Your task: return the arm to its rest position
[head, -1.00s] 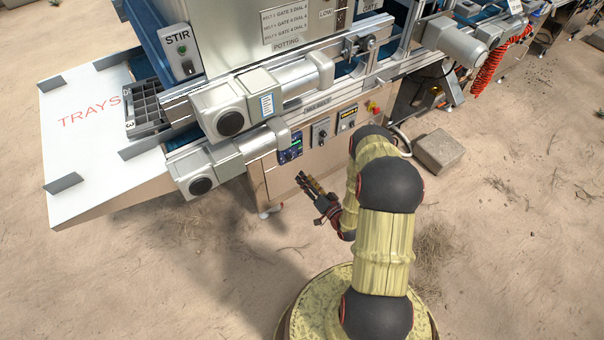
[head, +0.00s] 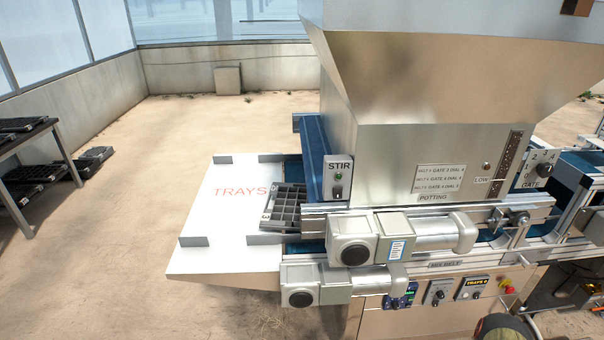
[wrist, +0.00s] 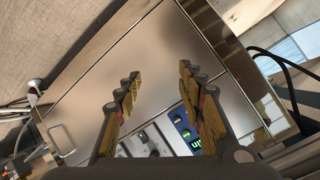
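My gripper (wrist: 158,85) shows in the wrist view with its two yellow-and-dark fingers spread apart and nothing between them. Beyond the fingers is the seeder's metal front panel (wrist: 118,62), with the control dials and a blue display (wrist: 182,125) low in the picture. The fingers look clear of the panel, though the exact gap cannot be told. In the head view only a rounded piece of my arm (head: 503,328) shows at the bottom edge; my gripper is out of that picture.
The seeder (head: 395,150) fills the right side of the head view, with motor housings (head: 352,240) sticking out in front. A rack (head: 30,140) stands far left. Sandy floor (head: 100,270) is open at left.

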